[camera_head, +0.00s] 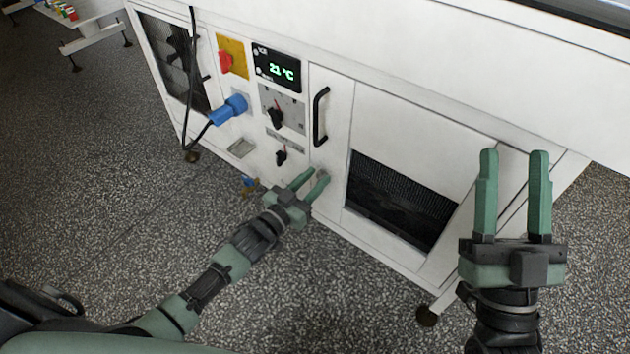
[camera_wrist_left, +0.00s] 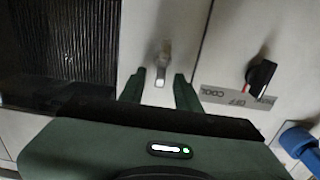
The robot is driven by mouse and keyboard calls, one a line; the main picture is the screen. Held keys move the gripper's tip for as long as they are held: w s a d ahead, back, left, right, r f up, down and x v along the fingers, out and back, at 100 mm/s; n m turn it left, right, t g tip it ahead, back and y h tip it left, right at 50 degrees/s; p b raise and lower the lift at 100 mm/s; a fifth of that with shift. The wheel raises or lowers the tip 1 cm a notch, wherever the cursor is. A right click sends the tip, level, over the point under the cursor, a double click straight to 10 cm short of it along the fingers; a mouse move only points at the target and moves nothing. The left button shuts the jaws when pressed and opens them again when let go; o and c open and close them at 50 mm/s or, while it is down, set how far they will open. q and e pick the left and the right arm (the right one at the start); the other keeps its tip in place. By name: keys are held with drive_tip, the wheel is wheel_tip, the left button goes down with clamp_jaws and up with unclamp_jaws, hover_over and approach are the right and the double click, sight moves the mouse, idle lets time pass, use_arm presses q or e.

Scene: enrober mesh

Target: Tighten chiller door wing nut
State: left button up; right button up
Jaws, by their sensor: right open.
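The white chiller door (camera_head: 332,140) has a black handle (camera_head: 320,116) near its top. A small grey metal wing nut (camera_wrist_left: 162,64) sits on the white panel in the left wrist view, with its lower end pale. My left gripper (camera_head: 316,176) is at the lower part of the door, and its two green fingers are apart. In the left wrist view the left gripper (camera_wrist_left: 159,82) has one finger on each side of the wing nut, with gaps showing; I see no contact. My right gripper (camera_head: 514,154) is open and empty, fingers pointing up, in front of the cabinet's right end.
Left of the door are black knobs (camera_head: 275,116), a red switch on a yellow plate (camera_head: 232,57), a green temperature display (camera_head: 277,69) and a blue plug (camera_head: 229,109) with a black cable. A dark vent grille (camera_head: 400,204) lies right of the door.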

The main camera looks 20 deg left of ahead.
use_arm(q)
drive_tip(key=shift+w+d, duration=0.1)
drive_tip(key=shift+w, duration=0.1)
clamp_jaws()
